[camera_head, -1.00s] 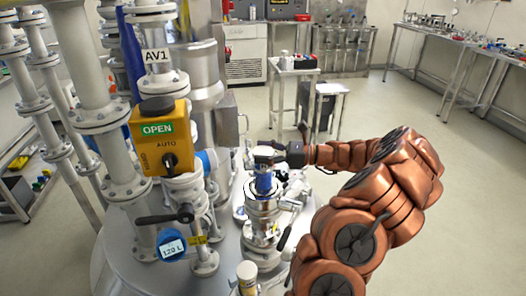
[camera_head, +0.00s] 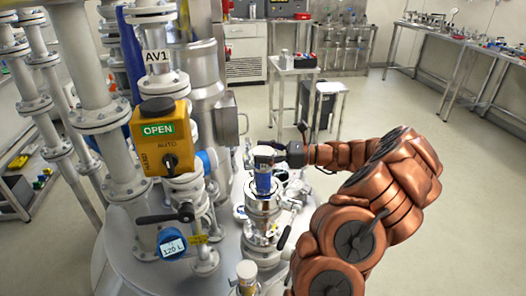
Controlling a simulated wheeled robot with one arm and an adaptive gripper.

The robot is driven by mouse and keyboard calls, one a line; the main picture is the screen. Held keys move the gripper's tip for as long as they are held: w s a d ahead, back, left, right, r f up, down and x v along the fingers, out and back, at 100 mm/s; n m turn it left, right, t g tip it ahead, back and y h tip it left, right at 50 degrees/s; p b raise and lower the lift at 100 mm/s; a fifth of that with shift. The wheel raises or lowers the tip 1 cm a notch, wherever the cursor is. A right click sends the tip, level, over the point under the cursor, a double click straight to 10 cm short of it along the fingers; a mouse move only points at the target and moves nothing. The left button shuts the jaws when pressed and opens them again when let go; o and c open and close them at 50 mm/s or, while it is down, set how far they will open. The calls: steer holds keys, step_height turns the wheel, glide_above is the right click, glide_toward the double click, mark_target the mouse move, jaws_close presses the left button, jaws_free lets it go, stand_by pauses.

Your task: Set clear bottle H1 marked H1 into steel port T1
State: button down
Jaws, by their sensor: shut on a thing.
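The bottle (camera_head: 263,182) has a blue label and a pale upper part; the mark H1 is too small to read. It stands upright over the steel port (camera_head: 262,208), a flanged metal neck on the vessel top. Its lower end meets the port's mouth in the picture; I cannot tell how deep it sits. My gripper (camera_head: 272,152) comes in from the right and is shut on the bottle near its top. The fingers are small and partly hidden by the bottle.
A yellow actuator box (camera_head: 160,138) marked OPEN and white flanged pipes (camera_head: 110,150) stand close on the left. A blue gauge (camera_head: 172,246) reading 120 L and a black-handled valve are at front left. A small trolley (camera_head: 296,66) stands behind. Floor at right is clear.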

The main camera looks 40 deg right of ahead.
steer(key=shift+f, duration=0.5)
stand_by(1.0)
steer(key=shift+c, duration=0.5)
jaws_free()
steer(key=v, duration=1.2)
stand_by(0.3)
